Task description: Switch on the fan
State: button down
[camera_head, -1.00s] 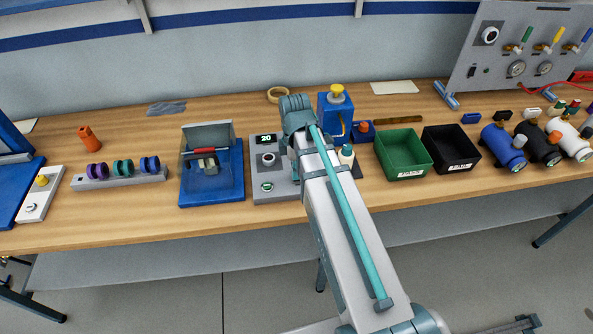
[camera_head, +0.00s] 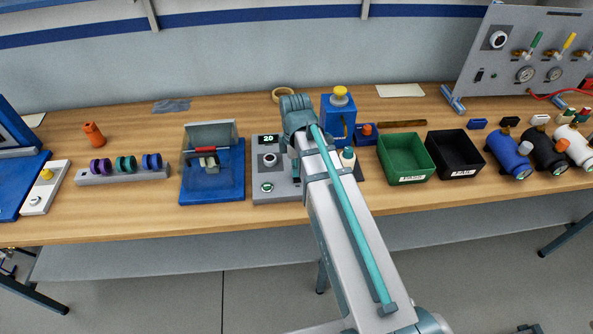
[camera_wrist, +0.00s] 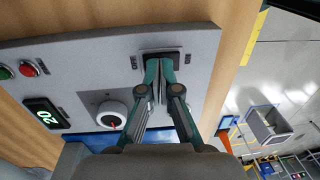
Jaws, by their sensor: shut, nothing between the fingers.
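A grey control box (camera_head: 281,195) stands on the bench, with a lit display reading 20, a round knob and a green button. In the wrist view the control box (camera_wrist: 90,65) shows a black switch (camera_wrist: 175,56) near one end. My gripper (camera_wrist: 160,72) is shut and empty, with its fingertips at that switch. I cannot tell whether they press it, and the fingertips hide part of it. The knob (camera_wrist: 111,115), the display (camera_wrist: 46,114) and the red and green buttons lie to the left of the fingers. I cannot make out a fan. In the head view my arm hides the gripper.
A blue fixture with a clear cover (camera_head: 212,180) stands left of the control box. A blue device with a yellow knob (camera_head: 338,112), a green bin (camera_head: 404,158) and a black bin (camera_head: 453,153) stand to the right. The bench front is mostly clear.

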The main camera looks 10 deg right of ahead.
aim_at(297, 180)
jog(key=shift+r, duration=0.1)
jog(key=r+p, duration=0.3)
jog(key=r, duration=0.1)
jog(key=shift+s, duration=0.25)
notch_tip(297, 180, up, 10)
jog(key=s+b, duration=0.1)
jog(key=b, duration=0.2)
jog(key=shift+f, duration=0.15)
jog(key=shift+s+a, duration=0.1)
dwell(0.3)
